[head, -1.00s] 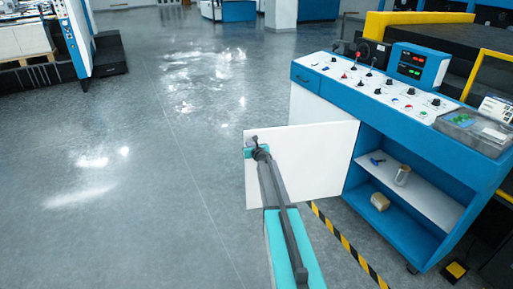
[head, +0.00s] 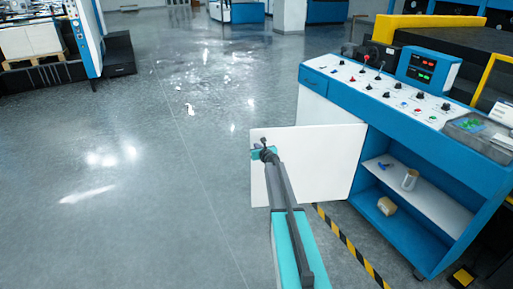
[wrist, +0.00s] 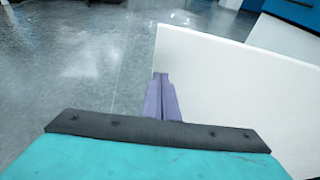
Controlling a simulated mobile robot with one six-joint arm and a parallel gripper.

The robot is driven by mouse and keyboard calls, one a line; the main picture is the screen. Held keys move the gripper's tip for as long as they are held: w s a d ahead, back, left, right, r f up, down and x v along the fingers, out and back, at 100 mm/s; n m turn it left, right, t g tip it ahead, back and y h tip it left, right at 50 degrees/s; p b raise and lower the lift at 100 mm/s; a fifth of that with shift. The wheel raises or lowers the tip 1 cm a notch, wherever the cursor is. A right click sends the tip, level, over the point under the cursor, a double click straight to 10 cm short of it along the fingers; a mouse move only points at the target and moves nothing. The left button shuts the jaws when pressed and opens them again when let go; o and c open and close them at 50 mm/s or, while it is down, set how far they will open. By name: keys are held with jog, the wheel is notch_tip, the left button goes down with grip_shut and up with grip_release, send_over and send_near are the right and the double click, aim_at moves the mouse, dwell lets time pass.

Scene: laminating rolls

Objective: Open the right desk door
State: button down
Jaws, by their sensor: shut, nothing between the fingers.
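The right desk door (head: 315,160) is a white panel swung wide open, standing out to the left from the blue desk (head: 430,135). The open compartment shows behind it. My gripper (head: 262,150) is at the door's outer left edge in the head view. In the wrist view my gripper (wrist: 161,85) has its purple fingers together with nothing between them, beside the near edge of the white door (wrist: 235,85). I cannot tell whether the fingers touch the panel. The door's handle is not visible.
The shelf (head: 430,200) inside the desk holds a small roll (head: 410,180) and a blue item; a tan roll (head: 386,206) lies below. A yellow-black floor stripe (head: 350,250) runs by the desk. The grey floor (head: 130,200) to the left is free.

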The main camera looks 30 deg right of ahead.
jog(key=a+b+v, duration=0.1)
jog(key=a+v, duration=0.1)
jog(key=v, duration=1)
jog(key=shift+s+f, duration=0.2)
jog(key=shift+f, duration=0.05)
jog(key=shift+a, duration=0.2)
dwell(0.5)
